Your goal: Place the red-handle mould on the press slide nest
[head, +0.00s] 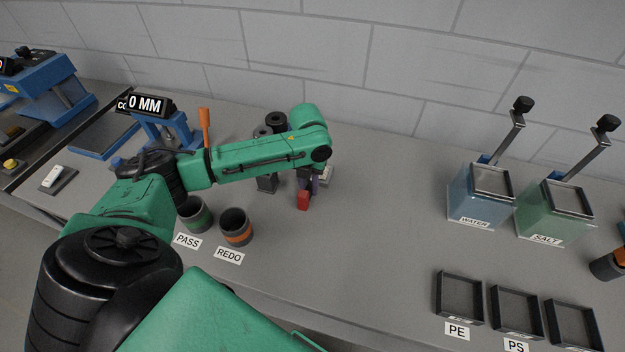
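My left arm reaches across the bench from the left, and its gripper (307,187) points down beyond the cups. A small red block-like part (303,201), possibly the mould's red handle, shows right at the fingers. The wrist covers most of what is there, so I cannot tell whether the fingers hold it. A grey block (267,183) stands just left of it, partly under the forearm. A blue machine (48,82), possibly the press, stands at the far left; I cannot make out its slide nest clearly.
PASS (196,218) and REDO (236,228) cups stand in front of my forearm. A blue gauge with a 0 MM display (147,105) stands behind it. WATER (478,207) and SALT (545,222) tanks and black trays (459,298) are at right. The middle bench is clear.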

